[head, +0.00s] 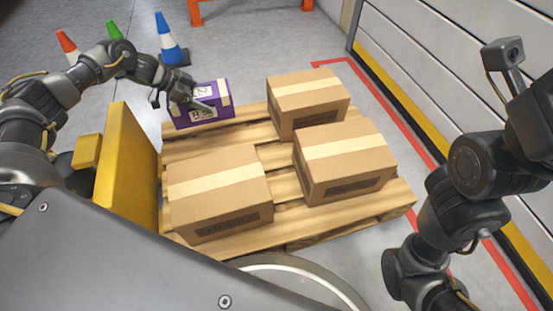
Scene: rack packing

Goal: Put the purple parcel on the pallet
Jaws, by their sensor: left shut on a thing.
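The purple parcel (219,93) with pale tape and white labels is at the pallet's far left corner in the head view. My left gripper (186,97) is shut on it, reaching in from the left over its top. The parcel appears at or just above the boards; I cannot tell whether it touches them. The wooden pallet (285,186) lies on the floor in the middle. My right arm shows at the right edge, but its gripper is out of the picture.
Cardboard boxes stand on the pallet at the front left (218,190), right (343,160) and back (307,102). A yellow upright panel (127,155) is left of the pallet. Several cones stand behind, including a blue one (170,42). A wall with a yellow-black strip runs along the right.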

